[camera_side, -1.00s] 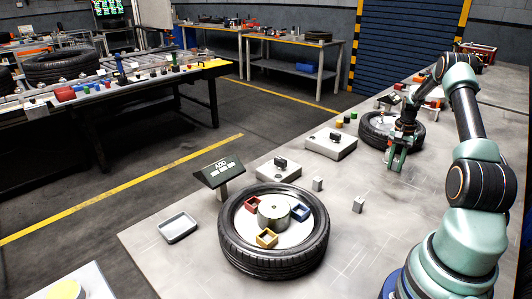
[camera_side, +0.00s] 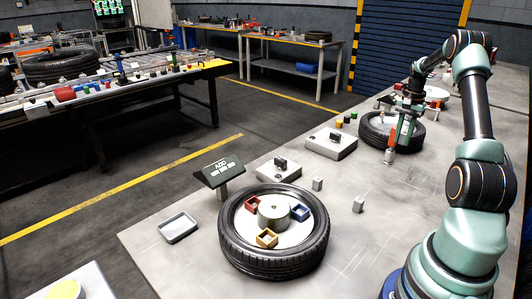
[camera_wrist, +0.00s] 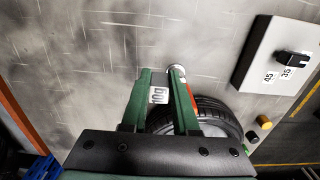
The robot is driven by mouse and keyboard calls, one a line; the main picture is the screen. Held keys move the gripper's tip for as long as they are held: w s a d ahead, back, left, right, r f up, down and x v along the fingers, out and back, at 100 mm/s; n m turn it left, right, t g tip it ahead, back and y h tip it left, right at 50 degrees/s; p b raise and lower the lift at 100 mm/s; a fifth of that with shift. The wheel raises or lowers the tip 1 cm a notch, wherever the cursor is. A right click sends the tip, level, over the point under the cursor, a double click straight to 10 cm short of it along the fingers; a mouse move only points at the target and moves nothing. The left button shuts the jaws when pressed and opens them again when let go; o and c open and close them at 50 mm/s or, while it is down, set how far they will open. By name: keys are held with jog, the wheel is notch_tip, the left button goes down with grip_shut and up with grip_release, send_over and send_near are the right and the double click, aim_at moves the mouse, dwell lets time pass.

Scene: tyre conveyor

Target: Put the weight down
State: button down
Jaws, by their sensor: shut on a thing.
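My gripper (camera_side: 397,140) is over the near side of the far tyre (camera_side: 373,136), in the right half of the side view. In the wrist view my gripper (camera_wrist: 162,80) has its two green fingers close together, shut on a small grey-silver weight. The weight (camera_side: 389,157) hangs at the lower end of the fingers in the side view, beside the tyre's near edge.
Two small grey blocks (camera_side: 317,184) (camera_side: 358,204) stand on the grey table. A near tyre (camera_side: 270,262) holds a metal hub and red, blue and yellow square cups. Boxes with black knobs (camera_side: 330,143) (camera_side: 279,168) stand left of my gripper. The table's right middle is clear.

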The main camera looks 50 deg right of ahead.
notch_tip(320, 180, up, 9)
jog(key=shift+w+r, duration=0.1)
jog(key=w+a+r+n, duration=0.1)
jog(key=w+a+n, duration=0.8)
jog(key=w+a, duration=1.8)
jog(key=n, duration=0.9)
send_over(180, 231)
notch_tip(180, 231, down, 20)
jog(key=shift+r, duration=0.1)
jog(key=c, duration=0.7)
grip_release()
